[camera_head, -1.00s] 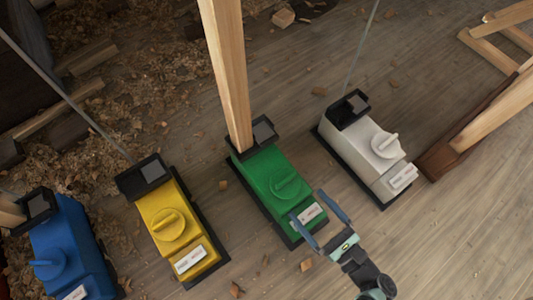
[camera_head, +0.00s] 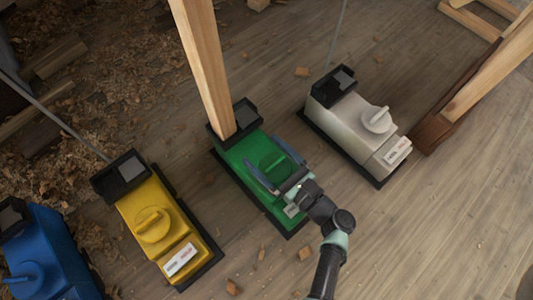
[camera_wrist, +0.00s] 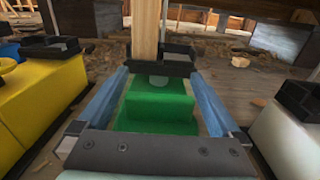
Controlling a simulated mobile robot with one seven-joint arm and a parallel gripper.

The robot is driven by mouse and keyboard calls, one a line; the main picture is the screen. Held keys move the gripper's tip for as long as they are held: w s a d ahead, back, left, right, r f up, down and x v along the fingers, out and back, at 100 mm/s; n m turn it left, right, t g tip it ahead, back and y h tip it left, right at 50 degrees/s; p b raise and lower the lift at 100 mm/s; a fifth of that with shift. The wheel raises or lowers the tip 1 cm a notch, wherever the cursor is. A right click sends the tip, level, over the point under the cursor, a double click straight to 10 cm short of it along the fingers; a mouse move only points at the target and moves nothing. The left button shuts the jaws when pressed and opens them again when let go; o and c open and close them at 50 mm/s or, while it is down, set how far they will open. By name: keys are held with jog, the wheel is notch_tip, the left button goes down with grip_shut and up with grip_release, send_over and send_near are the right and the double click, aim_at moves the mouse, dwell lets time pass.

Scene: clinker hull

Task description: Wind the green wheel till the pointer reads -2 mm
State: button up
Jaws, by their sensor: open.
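The green unit (camera_head: 238,156) stands on the floor with a wooden post (camera_head: 205,70) rising from the black holder (camera_head: 236,117) at its far end. Its green wheel (camera_head: 272,163), a round knob with a raised grip bar, lies between the fingers of my gripper (camera_head: 263,169) in the head view. My gripper is open, with one blue finger on each side; I cannot tell whether either touches the wheel. In the wrist view the fingers (camera_wrist: 158,92) flank the green body (camera_wrist: 156,104). The label (camera_head: 292,210) is partly covered by my gripper, and no pointer reading is legible.
A yellow unit (camera_head: 150,214) and a blue unit (camera_head: 42,252) stand to the left, a white unit (camera_head: 352,128) to the right. A dark-based timber (camera_head: 440,130) lies further right. Wood chips litter the floor; the lower right floor is clear.

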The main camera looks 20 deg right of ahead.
jog(key=c, duration=1.2)
jog(key=shift+h, duration=0.3)
jog(key=m+t+h+p, duration=0.1)
jog(key=m+h, duration=0.1)
jog(key=shift+d+h, duration=0.15)
jog(key=shift+h, duration=0.15)
jog(key=m+h, duration=0.1)
jog(key=h, duration=0.1)
jog(key=m+h, duration=0.1)
jog(key=h, duration=0.1)
jog(key=shift+d+f+m, duration=0.15)
jog(key=shift+d+m, duration=0.2)
jog(key=shift+m, duration=0.05)
jog(key=m+h, duration=0.1)
jog(key=h, duration=0.1)
jog(key=d+m+h+b, duration=0.1)
jog(key=m+h, duration=0.1)
jog(key=h, duration=0.1)
jog(key=shift+d+g, duration=0.1)
jog(key=shift+g, duration=0.3)
jog(key=shift+s+d+m+g+h, duration=0.15)
jog(key=shift+m+g+h, duration=0.4)
jog(key=shift+m+h, duration=0.5)
jog(key=shift+d+m+g+h, duration=0.15)
jog(key=shift+m+g+h, duration=0.5)
jog(key=shift+h, duration=0.6)
jog(key=shift+m+h, duration=0.3)
jog(key=shift+m, duration=0.1)
